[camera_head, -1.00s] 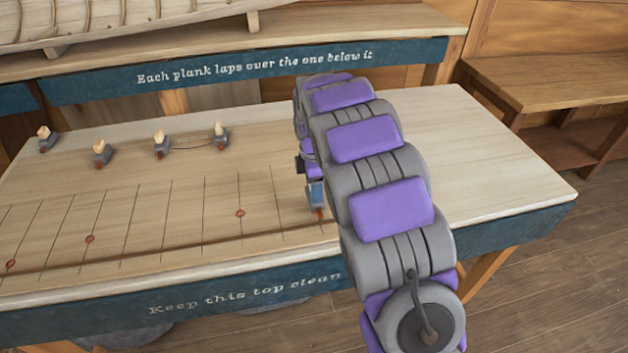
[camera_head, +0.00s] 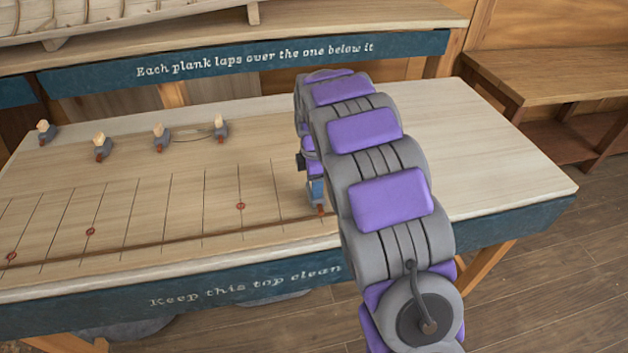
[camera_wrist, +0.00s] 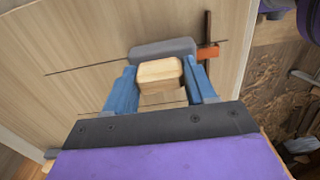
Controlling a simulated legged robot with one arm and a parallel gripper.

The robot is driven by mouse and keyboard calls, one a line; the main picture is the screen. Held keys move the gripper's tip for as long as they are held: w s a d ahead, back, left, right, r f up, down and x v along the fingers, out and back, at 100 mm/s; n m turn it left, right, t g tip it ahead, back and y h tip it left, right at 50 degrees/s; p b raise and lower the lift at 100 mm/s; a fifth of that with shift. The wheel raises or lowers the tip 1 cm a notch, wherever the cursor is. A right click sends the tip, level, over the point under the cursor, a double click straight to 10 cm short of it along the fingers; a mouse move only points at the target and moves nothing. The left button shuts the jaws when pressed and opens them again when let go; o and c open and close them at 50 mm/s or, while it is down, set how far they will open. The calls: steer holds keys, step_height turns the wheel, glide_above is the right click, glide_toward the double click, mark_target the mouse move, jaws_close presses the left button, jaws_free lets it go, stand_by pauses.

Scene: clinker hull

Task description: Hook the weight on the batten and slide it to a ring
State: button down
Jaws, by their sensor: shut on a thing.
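My gripper (camera_wrist: 162,88) is shut on the pale wooden knob (camera_wrist: 160,72) of a weight, with one blue finger on each side. The weight's grey body (camera_wrist: 150,47) shows beyond the knob in the wrist view. Its orange-red hook (camera_wrist: 208,54) lies across the dark brown batten (camera_wrist: 208,25); whether it is seated around it I cannot tell. In the head view, the batten (camera_head: 150,255) runs along the bench front, and my arm hides most of the held weight. Red rings (camera_head: 240,206), (camera_head: 90,231) and (camera_head: 11,257) mark the drawn lines, left of my gripper.
Several more weights (camera_head: 161,138) with wooden knobs stand along the back left of the bench top (camera_head: 480,150). The bench top to the right of my arm is clear. A side bench (camera_head: 560,80) stands at right.

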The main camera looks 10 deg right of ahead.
steer(key=shift+f, duration=0.5)
stand_by(0.5)
steer(key=shift+w, duration=0.15)
stand_by(0.4)
steer(key=shift+w+r+p, duration=0.1)
steer(key=shift+w+p, duration=0.8)
steer(key=shift+w, duration=0.75)
steer(key=shift+w+p, duration=0.3)
steer(key=shift+w, duration=0.35)
steer(key=shift+f+p, duration=0.2)
steer(key=shift+p, duration=0.2)
steer(key=shift+c, duration=1.4)
jaws_free()
